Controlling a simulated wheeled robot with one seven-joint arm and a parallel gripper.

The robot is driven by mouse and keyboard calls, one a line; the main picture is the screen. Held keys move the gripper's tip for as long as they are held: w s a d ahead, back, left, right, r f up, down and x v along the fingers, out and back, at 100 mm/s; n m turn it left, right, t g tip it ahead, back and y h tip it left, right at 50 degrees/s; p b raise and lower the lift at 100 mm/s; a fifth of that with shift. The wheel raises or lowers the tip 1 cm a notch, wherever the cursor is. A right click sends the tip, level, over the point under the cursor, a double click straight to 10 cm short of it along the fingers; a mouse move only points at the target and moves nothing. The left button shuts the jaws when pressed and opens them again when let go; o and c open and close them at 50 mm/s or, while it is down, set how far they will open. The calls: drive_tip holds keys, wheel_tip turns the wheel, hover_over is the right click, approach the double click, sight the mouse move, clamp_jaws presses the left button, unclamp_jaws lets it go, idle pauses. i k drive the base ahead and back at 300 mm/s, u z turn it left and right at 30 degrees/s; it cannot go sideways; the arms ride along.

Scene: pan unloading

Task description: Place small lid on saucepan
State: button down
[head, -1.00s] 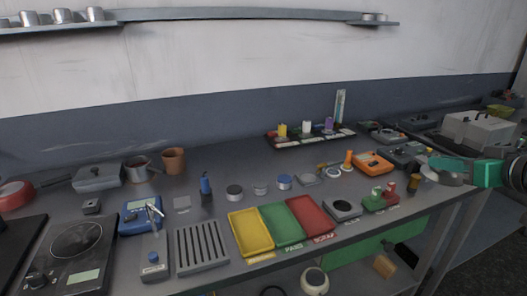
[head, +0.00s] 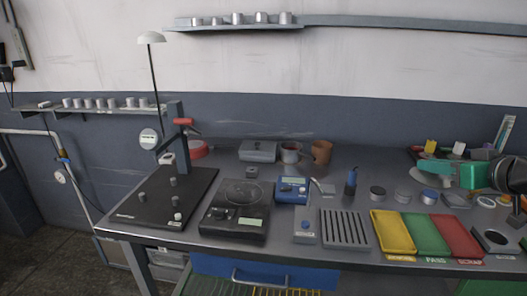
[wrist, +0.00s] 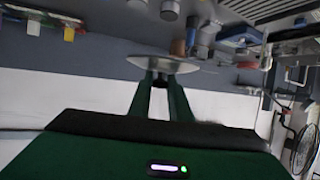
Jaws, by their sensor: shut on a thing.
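My gripper (head: 456,172), green, is at the right of the head view, above the bench. It is shut on the small lid (head: 432,167), a pale grey disc. In the wrist view the lid (wrist: 190,66) sits across the fingertips (wrist: 163,84), its knob between the green fingers. The saucepan (head: 290,153), a small grey metal pot with a reddish inside, stands at the back of the bench, well left of my gripper. No lid shows on it.
Yellow, green and red trays (head: 392,233) lie at the right. A shelf (head: 350,21) runs above.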

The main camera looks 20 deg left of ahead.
sight(291, 146)
drive_tip(key=u, duration=0.85)
drive_tip(key=i, duration=1)
